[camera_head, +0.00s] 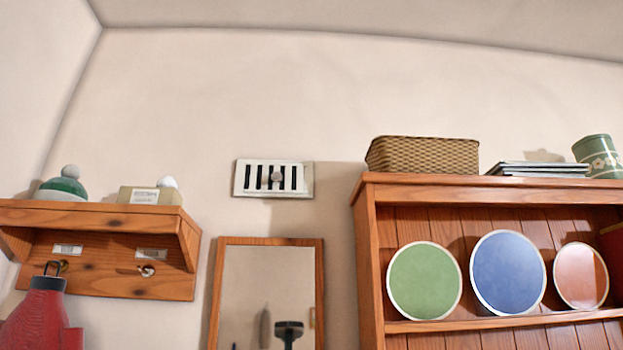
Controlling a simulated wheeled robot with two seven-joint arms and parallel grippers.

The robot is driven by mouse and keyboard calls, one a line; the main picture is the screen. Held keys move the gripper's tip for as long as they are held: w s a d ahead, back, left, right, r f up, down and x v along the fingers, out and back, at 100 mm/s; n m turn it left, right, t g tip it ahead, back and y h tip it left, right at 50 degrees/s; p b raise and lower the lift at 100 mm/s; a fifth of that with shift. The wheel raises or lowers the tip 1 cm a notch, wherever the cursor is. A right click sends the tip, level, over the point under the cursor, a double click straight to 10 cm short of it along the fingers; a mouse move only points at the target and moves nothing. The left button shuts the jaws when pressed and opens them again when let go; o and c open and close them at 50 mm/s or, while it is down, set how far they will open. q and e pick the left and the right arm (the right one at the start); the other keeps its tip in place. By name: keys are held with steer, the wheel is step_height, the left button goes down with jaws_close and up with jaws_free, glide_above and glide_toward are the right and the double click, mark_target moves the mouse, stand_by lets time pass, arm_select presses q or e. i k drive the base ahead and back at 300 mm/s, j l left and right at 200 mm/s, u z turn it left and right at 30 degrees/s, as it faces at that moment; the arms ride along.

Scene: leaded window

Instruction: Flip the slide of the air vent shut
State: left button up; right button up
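The air vent (307,180) is a small white rectangular plate high on the wall, above the mirror. Several dark vertical slots show in it, so it looks at least partly open. Its slide (275,177) has a small round greyish knob near the middle of the slots. Neither of my grippers is in view, and nothing touches the vent.
A wooden-framed mirror (217,295) hangs below the vent. A wooden shelf (100,219) with a bobble hat (66,184) and a box is at left. A dresser (367,270) with plates, a wicker basket (422,155) and a tin (597,157) stands right. The wall around the vent is clear.

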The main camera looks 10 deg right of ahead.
mark_target(276, 177)
steer(key=l, duration=1.25)
